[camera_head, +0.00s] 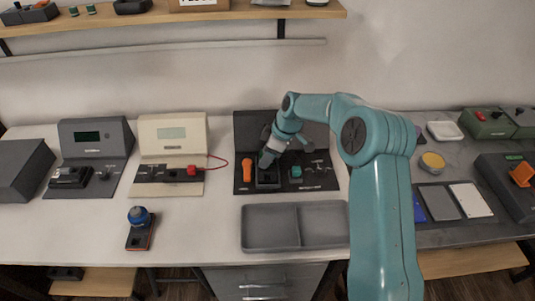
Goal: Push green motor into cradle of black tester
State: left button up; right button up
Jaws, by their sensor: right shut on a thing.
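The black tester (319,137) stands on the white bench against the wall, with an upright back panel and a flat base. Its base has an orange lever (270,174), a dark box-shaped cradle (267,181) and a small green block (296,172). My right gripper (267,160) points down right at the cradle's top. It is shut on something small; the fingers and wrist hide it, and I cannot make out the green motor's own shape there. My left gripper is out of view.
A grey two-part tray (272,207) lies in front of the tester. A beige tester (173,130) and a grey tester (95,133) stand to the left. A blue-topped piece (139,217) stands at the front left. Flat pads (440,203) lie to the right of my arm.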

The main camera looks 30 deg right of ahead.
jog(key=shift+f, duration=0.15)
jog(key=o, duration=1.2)
jog(key=shift+o, duration=0.2)
jog(key=shift+o, duration=1.4)
jog(key=shift+r+p, duration=0.75)
jog(key=shift+r, duration=0.8)
jog(key=shift+r, duration=0.1)
jog(key=shift+r+p, duration=1.85)
jog(key=shift+r, duration=1.1)
